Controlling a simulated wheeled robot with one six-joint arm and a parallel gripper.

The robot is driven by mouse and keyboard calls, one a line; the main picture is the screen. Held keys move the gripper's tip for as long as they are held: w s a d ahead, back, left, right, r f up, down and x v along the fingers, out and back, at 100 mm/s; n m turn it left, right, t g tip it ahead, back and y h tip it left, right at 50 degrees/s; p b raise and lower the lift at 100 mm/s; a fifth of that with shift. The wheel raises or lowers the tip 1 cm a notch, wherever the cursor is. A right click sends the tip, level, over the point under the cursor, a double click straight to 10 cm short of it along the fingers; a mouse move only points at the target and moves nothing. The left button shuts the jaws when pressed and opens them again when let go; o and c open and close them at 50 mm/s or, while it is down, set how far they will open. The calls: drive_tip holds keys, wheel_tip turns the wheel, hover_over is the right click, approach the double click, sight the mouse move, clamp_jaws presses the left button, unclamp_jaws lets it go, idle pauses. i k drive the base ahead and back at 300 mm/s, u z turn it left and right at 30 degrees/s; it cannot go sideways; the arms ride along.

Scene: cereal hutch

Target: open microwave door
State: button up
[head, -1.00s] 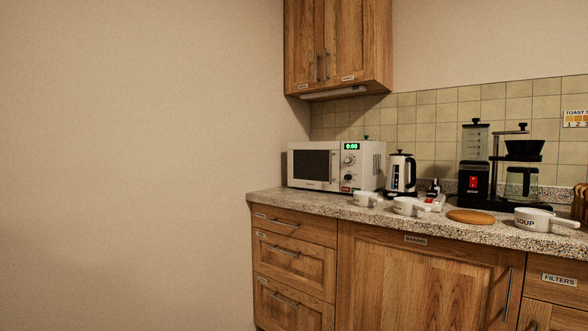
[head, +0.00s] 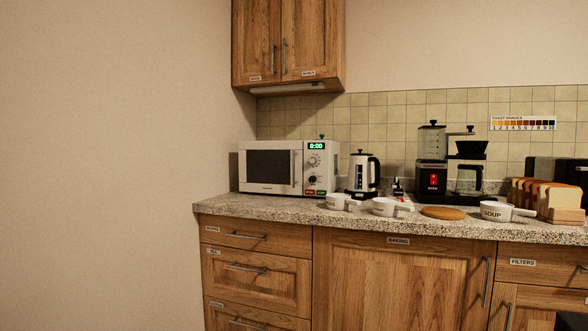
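The white microwave (head: 289,166) stands at the left end of the granite counter, its front facing me. Its door (head: 269,167) has a dark window and looks closed. A vertical handle (head: 296,167) runs along the door's right edge. To the right of the handle is a control panel with knobs and a green display (head: 316,146) reading 0:00. My gripper is not in view.
Right of the microwave on the counter (head: 225,203) are a kettle (head: 363,175), white handled bowls (head: 337,201), a round board (head: 442,213), a coffee maker (head: 433,178) and bread slices (head: 560,200). A wall cabinet (head: 288,45) hangs above. A bare wall is at left.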

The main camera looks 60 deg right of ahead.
sight(265, 167)
drive_tip(key=z, duration=0.85)
drive_tip(key=i, duration=1.35)
drive_tip(key=z, duration=1)
